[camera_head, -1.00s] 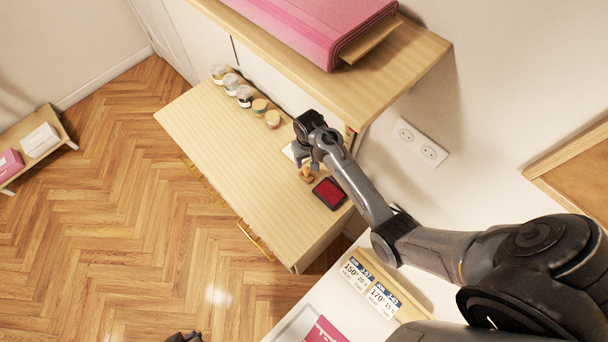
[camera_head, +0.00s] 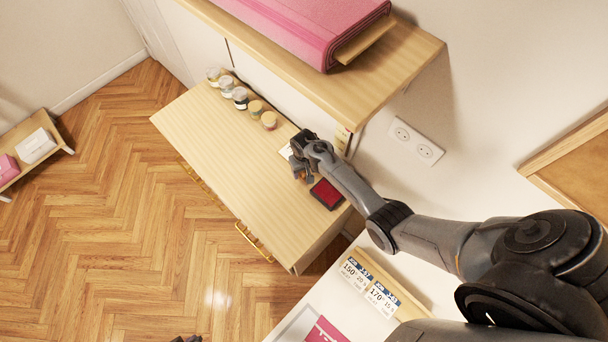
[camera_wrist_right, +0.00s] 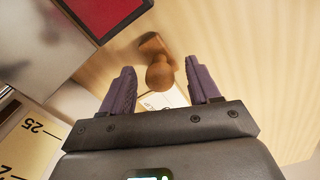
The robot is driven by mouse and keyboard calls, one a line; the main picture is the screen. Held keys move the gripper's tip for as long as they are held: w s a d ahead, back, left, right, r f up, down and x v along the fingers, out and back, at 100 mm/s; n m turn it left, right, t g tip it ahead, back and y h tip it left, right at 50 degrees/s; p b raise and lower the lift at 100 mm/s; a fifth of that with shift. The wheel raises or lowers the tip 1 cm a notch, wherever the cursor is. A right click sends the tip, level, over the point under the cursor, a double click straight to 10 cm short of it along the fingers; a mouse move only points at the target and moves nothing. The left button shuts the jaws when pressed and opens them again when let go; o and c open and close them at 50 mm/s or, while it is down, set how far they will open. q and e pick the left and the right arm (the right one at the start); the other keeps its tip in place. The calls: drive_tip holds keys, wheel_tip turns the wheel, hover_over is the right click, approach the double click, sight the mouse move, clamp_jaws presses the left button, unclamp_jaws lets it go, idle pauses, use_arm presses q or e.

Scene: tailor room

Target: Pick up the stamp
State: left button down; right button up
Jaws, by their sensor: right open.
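The wooden stamp (camera_wrist_right: 158,72) stands on the desk in the right wrist view, its round knob between the two fingers of my right gripper (camera_wrist_right: 163,90). The gripper is open, with a gap visible on each side of the knob. In the head view my right gripper (camera_head: 304,174) is low over the desk beside the red ink pad and mostly hides the stamp. My left gripper shows only as a dark tip (camera_head: 186,339) at the bottom edge, and its fingers cannot be made out.
The red ink pad (camera_head: 326,193) lies close to the right gripper. Several small jars (camera_head: 240,97) line the back of the desk (camera_head: 215,140). A shelf (camera_head: 385,80) with a pink box (camera_head: 310,25) overhangs the desk's back edge. The desk's left and front part is clear.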

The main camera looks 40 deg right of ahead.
drive_tip(key=shift+f, duration=0.25)
drive_tip(key=c, duration=1.1)
drive_tip(key=shift+r, duration=0.15)
